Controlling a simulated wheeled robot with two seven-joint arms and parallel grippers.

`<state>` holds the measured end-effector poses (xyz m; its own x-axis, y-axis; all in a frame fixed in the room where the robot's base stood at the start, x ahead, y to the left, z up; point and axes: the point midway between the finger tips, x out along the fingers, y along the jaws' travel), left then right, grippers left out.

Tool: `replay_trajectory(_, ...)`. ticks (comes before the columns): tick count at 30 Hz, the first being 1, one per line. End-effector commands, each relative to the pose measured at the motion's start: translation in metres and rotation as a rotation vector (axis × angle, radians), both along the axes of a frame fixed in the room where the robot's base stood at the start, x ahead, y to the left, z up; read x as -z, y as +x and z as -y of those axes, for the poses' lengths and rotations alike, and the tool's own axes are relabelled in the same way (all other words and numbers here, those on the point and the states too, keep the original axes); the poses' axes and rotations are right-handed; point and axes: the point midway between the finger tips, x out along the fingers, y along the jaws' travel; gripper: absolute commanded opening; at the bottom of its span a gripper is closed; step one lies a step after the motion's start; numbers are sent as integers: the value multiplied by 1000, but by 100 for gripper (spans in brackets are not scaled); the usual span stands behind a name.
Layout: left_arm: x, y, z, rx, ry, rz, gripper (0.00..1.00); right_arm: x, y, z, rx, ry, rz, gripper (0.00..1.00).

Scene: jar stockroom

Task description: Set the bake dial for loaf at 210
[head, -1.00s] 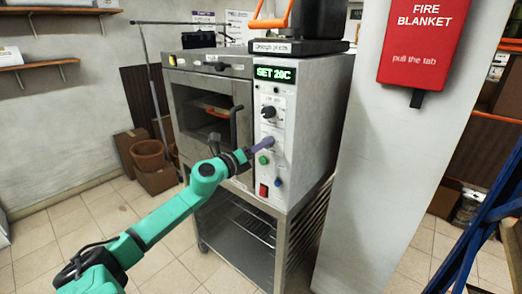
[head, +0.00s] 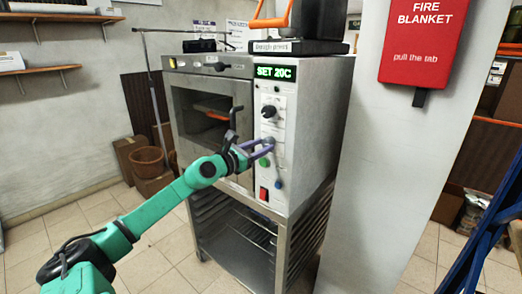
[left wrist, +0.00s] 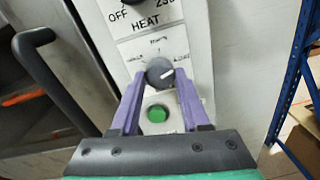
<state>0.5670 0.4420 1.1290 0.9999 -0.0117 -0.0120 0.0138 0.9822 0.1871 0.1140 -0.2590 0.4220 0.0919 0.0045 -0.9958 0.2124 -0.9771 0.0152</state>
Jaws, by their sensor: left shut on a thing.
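The oven's control panel (head: 271,160) has a green display (head: 275,72) reading SET 20C. The upper dial (head: 269,111), marked HEAT with OFF and a high number in the left wrist view, is untouched and partly cut off there. Below it is a smaller grey dial (left wrist: 159,71) with small labels around it, too blurred to read surely. Its white pointer line aims right and slightly up. My left gripper (left wrist: 160,76) has its purple fingers on either side of this lower dial and is shut on it. My right gripper is not in view.
A green button (left wrist: 157,114) sits just below the gripped dial. The oven door handle (head: 233,118) stands out left of the panel, close to my wrist. A white pillar (head: 400,170) is to the right.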

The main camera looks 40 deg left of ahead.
Motion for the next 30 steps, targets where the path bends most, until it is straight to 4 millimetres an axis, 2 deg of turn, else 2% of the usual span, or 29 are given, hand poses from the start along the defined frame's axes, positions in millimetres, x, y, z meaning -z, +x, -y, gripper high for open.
replay_trajectory(12,-1,0,0,0,190,-2,0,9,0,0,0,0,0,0)
replay_trajectory(27,-1,0,0,-1,213,-3,0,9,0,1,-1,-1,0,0)
replay_trajectory(28,-1,0,0,-1,213,-3,50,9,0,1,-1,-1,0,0)
replay_trajectory(30,-1,0,0,-1,213,-3,76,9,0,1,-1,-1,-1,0)
